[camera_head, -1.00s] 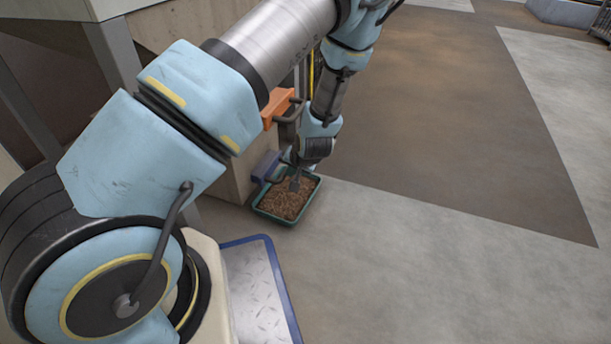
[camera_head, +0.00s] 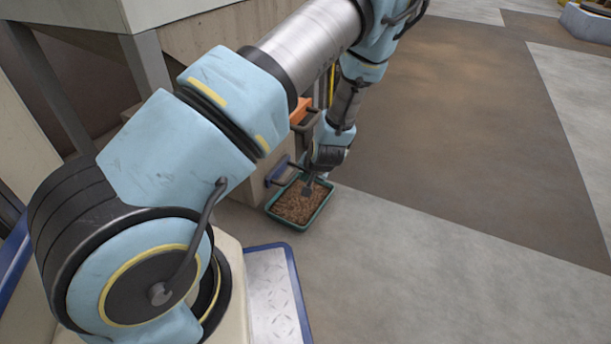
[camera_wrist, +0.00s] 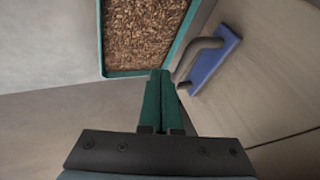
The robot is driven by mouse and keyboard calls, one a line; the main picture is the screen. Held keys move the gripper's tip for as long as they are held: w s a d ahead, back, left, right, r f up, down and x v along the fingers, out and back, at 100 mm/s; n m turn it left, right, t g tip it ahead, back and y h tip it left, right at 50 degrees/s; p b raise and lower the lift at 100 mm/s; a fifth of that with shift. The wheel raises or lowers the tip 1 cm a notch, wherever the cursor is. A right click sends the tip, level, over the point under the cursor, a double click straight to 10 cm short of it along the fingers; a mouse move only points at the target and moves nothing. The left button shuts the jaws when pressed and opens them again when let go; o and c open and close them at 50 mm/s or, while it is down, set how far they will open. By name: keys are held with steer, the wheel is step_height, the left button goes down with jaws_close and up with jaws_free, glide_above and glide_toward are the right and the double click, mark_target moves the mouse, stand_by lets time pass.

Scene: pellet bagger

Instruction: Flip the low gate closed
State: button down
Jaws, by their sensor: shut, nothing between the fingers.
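The low gate (camera_head: 278,173) is a blue plate with a dark bar handle, low on the side of the pale bagger housing. In the wrist view the blue plate (camera_wrist: 216,62) is at upper right, and its curved grey handle (camera_wrist: 207,44) runs down towards my fingertips. My gripper (camera_head: 307,190) is shut and empty, pointing down over the pellet tray beside the handle. In the wrist view its green fingers (camera_wrist: 161,76) are together, just left of the handle's lower end. I cannot tell whether they touch it.
A green-rimmed tray (camera_head: 318,216) of brown pellets sits on the floor below the gate. An orange gate (camera_head: 300,110) with a dark handle is higher on the housing. A blue-edged metal plate (camera_head: 272,290) lies near my base. Open floor (camera_head: 450,240) extends to the right.

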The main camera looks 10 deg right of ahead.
steer(key=p+v, duration=0.5)
steer(key=v, duration=0.5)
steer(key=shift+s+d, duration=0.3)
steer(key=shift+d, duration=0.05)
